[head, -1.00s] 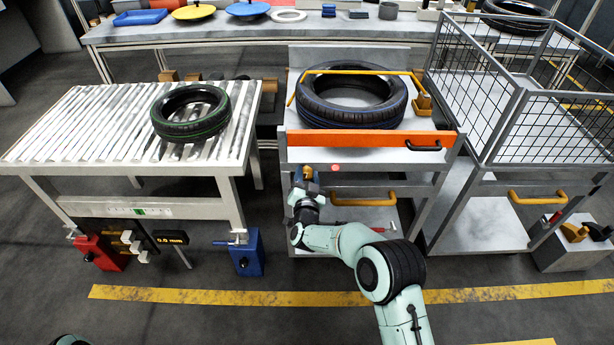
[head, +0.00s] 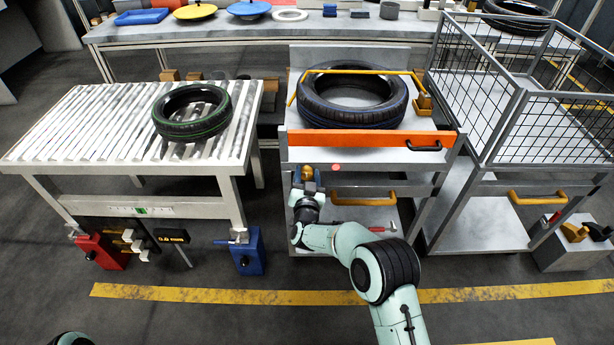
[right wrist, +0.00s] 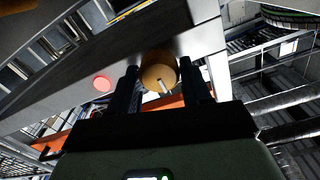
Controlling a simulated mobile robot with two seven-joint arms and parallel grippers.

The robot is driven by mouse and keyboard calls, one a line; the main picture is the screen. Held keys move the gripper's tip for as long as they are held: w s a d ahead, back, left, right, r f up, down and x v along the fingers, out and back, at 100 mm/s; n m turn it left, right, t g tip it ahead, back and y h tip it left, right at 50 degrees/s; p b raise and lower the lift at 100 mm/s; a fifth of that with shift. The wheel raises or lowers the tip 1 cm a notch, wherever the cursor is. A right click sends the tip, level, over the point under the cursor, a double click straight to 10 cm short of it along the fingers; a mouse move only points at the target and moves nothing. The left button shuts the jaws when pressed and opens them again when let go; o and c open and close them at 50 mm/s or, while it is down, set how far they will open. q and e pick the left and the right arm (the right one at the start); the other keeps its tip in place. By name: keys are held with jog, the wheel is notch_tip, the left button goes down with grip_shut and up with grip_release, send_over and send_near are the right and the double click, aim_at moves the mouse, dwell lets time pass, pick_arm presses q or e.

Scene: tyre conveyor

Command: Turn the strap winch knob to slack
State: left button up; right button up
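A brass-yellow round knob (head: 307,173) with a small pale pin sits at the front left of the middle cart, below the orange bar. It shows large in the right wrist view (right wrist: 158,72). My right gripper (head: 307,180) has reached it from the front. Its two dark fingers stand on either side of the knob, very close to it; firm contact cannot be made out. A yellow strap (head: 362,71) runs over the black tyre (head: 320,110) on the cart top to a yellow bracket (head: 424,103) at right. My left gripper is out of view.
A red disc (head: 336,167) is just right of the knob. The orange bar (head: 350,139) and a yellow handle (head: 365,201) are close by. A roller conveyor (head: 60,130) with a green-striped tyre (head: 190,128) stands left, a mesh cage cart (head: 520,135) right.

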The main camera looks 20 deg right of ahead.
jog(key=shift+o, duration=1.2)
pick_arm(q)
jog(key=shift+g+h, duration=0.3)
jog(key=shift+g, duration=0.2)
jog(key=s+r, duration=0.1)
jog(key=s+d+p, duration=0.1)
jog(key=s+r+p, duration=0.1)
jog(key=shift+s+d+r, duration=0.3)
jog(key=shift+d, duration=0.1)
pick_arm(e)
jog(key=v, duration=1.3)
jog(key=shift+s, duration=0.2)
